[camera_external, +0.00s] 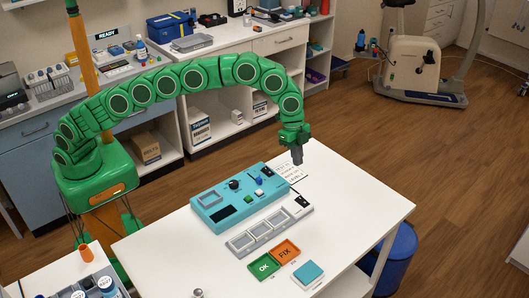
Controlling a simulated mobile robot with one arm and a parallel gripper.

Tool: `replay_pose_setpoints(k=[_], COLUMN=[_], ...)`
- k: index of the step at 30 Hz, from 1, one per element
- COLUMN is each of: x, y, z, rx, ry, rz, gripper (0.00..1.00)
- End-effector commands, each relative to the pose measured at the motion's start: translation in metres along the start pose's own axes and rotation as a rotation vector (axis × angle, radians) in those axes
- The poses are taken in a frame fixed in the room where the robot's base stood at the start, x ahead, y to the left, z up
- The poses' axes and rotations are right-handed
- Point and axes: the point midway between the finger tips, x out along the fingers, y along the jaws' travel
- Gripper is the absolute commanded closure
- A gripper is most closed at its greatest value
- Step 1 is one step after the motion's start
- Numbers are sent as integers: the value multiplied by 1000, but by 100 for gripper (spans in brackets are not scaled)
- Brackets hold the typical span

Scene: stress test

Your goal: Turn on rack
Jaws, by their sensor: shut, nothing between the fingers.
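A pale grey rack (262,232) with several square slots lies on the white table (352,200). A small dark switch (300,202) sits at its upper right end; its position is too small to read. My gripper (298,160) is shut and empty. It points down near the table's back edge, beyond the rack's switch end and the device's right end, apart from both.
A printed card (290,173) lies below my gripper. A green OK tile (264,266), an orange FIX tile (286,251) and a teal-topped block (308,272) lie in front of the rack. A blue bin (400,254) stands right of the table. The table's right side is clear.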

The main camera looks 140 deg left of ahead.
Motion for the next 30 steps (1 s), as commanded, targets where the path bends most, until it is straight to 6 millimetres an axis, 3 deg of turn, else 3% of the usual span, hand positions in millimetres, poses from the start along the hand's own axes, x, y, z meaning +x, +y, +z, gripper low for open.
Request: replay_pose_setpoints(k=[6, 20, 30], x=[4, 9, 49], y=[-9, -8, -9], z=[5, 5, 6], rx=[-1, -1, -1], ry=[-4, -6, -7], rz=[-7, -5, -4], gripper=[100, 100, 100])
